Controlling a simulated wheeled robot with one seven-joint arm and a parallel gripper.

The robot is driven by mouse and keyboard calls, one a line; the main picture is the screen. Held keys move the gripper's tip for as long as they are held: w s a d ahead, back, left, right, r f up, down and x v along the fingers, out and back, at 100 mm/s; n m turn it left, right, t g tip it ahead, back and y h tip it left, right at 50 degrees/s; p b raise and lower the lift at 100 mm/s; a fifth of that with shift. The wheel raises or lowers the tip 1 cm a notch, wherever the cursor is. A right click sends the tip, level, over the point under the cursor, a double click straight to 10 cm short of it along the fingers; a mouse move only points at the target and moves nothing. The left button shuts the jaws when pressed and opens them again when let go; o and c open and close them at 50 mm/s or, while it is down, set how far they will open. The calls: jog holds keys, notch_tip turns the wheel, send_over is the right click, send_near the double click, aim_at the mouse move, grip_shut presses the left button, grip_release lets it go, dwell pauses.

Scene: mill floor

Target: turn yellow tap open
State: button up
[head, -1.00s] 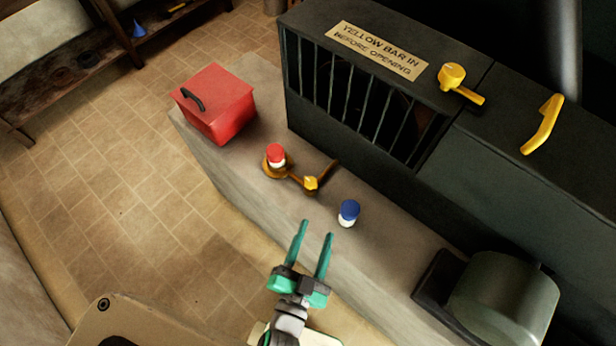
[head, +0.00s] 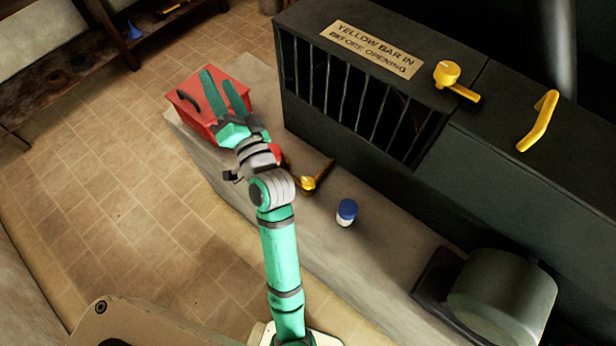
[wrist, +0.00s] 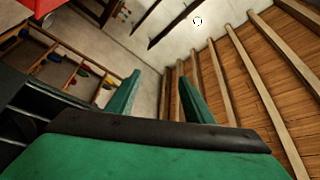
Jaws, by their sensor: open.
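A yellow tap-like fitting (head: 447,73) with a round body and a short lever sits on top of the dark machine. The lever points down and right. A separate yellow bar handle (head: 538,120) stands to its right on the machine's lid. My gripper (head: 220,78) is open and empty, its fingers pointing up across the red box in the picture. It is far to the left of both yellow parts. In the wrist view my open fingers (wrist: 158,78) show nothing between them, and neither yellow part on the machine can be made out.
A sign (head: 375,48) on the machine reads "YELLOW BAR IN BEFORE OPENING". On the ledge are the red box (head: 238,76), a brown bracket with a yellow knob (head: 308,183), partly hidden by my arm, and a blue-capped jar (head: 346,212). A grey drum (head: 500,295) stands at lower right.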

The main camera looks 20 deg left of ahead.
jog(key=s+a+r+n+g+y, duration=0.2)
jog(key=a+r+n+g, duration=0.15)
jog(key=a+g, duration=0.25)
jog(key=n+g+h, duration=0.3)
jog(key=g+h, duration=0.5)
jog(key=h, duration=0.9)
send_near(308, 181)
notch_tip(308, 181, down, 8)
jog(key=shift+s+a+f, duration=0.1)
jog(key=shift+s, duration=0.05)
jog(key=shift+c, duration=0.6)
jog(key=c, duration=0.9)
